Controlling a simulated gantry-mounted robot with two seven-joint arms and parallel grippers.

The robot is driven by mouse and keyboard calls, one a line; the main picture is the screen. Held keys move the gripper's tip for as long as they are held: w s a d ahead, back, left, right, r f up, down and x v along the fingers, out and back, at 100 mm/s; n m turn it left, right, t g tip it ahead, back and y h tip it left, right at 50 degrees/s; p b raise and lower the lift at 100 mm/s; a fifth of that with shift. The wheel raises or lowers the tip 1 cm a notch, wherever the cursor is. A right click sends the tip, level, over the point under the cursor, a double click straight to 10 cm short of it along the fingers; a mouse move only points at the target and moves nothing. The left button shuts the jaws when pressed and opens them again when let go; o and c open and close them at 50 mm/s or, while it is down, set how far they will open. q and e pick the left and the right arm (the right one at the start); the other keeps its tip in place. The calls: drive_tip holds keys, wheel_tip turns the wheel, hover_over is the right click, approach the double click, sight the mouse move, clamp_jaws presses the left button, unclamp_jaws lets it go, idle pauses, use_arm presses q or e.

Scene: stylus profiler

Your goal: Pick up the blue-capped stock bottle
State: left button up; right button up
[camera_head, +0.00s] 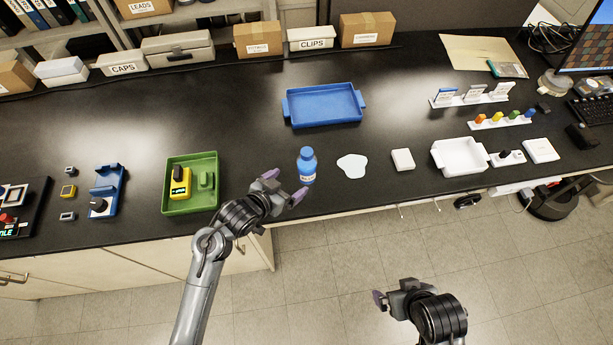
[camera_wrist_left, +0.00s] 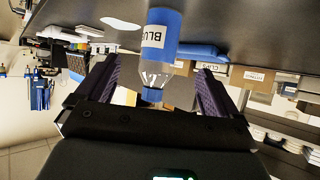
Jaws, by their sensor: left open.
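The blue-capped stock bottle (camera_head: 307,166) stands upright near the front edge of the black bench, with a white label on it. My left gripper (camera_head: 285,184) is open just to the left and front of the bottle. In the left wrist view the bottle (camera_wrist_left: 158,42) appears upside down, its blue cap toward me, in line with the gap between the two open purple fingers (camera_wrist_left: 158,72). Whether the fingertips reach around it I cannot tell. My right gripper (camera_head: 386,294) is over the floor in front of the bench, away from the bottle; its finger opening is unclear.
A white puddle-shaped patch (camera_head: 352,166) and a white square block (camera_head: 403,159) lie right of the bottle. A blue tray (camera_head: 323,105) is behind it. A green tray (camera_head: 205,160) stands left, a white tray (camera_head: 460,156) farther right. The bench between the bottle and blue tray is clear.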

sight(302, 164)
use_arm(q)
drive_tip(key=x, duration=0.4)
drive_tip(key=shift+w+r, duration=0.3)
drive_tip(key=shift+w, duration=0.15)
drive_tip(key=shift+b+x, duration=0.4)
drive_tip(key=shift+x, duration=2.85)
drive_tip(key=shift+s+d+f, duration=0.1)
drive_tip(key=shift+s+f, duration=0.05)
drive_tip(key=shift+c, duration=0.3)
drive_tip(key=c, duration=1.2)
drive_tip(key=shift+o, duration=0.2)
drive_tip(key=shift+r, duration=0.95)
wheel_tip(302, 164, up, 3)
drive_tip(key=shift+f, duration=0.25)
drive_tip(key=s+d+r, duration=0.6)
drive_tip(key=s, duration=0.3)
drive_tip(key=shift+s+d+r, duration=0.3)
drive_tip(key=shift+d+r, duration=0.05)
